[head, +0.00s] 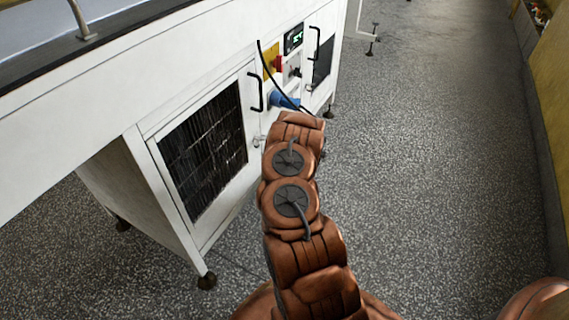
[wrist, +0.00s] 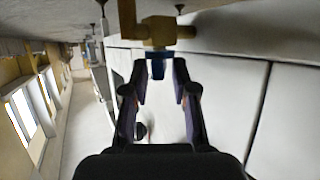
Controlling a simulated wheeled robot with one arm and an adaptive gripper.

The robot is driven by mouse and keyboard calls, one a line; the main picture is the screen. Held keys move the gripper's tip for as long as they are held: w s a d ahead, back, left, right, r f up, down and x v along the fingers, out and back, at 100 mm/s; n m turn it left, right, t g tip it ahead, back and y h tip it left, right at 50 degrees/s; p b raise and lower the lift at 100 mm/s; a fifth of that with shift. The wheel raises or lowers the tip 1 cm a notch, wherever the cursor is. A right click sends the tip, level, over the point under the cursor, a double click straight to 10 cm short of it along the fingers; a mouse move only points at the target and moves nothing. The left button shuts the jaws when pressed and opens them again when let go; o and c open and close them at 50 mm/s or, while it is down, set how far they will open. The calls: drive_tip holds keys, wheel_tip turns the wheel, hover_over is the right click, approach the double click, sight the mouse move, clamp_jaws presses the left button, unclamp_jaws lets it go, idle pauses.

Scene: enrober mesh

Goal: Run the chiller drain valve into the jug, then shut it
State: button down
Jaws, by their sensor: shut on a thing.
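In the wrist view a brass drain valve (wrist: 159,32) shows at the top, with a pipe end beside it. Its small blue handle (wrist: 157,67) sits between the fingertips of my gripper (wrist: 159,80). The two dark fingers are shut on the handle. In the head view my copper-coloured arm reaches to the front of the white chiller cabinet (head: 135,160) and hides the gripper and most of the valve area. I see no jug in either view.
The cabinet has a dark grille (head: 204,148), a door handle (head: 256,92), a green-lit display (head: 293,39) and a blue plug (head: 285,100) with a black cable. Open speckled floor (head: 430,150) lies to the right, up to a yellow wall (head: 552,90).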

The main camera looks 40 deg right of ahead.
drive_tip(key=shift+w+a+r+m+g+h+b, duration=0.15)
drive_tip(key=shift+w+m+g+h+b, duration=0.25)
drive_tip(key=shift+m+g+h, duration=0.5)
drive_tip(key=shift+w+r+m+g+h, duration=0.15)
drive_tip(key=shift+m+g+h, duration=0.25)
drive_tip(key=shift+m+g, duration=0.3)
idle(0.6)
drive_tip(key=c, duration=1.2)
unclamp_jaws()
drive_tip(key=shift+f, duration=0.2)
drive_tip(key=v, duration=1.2)
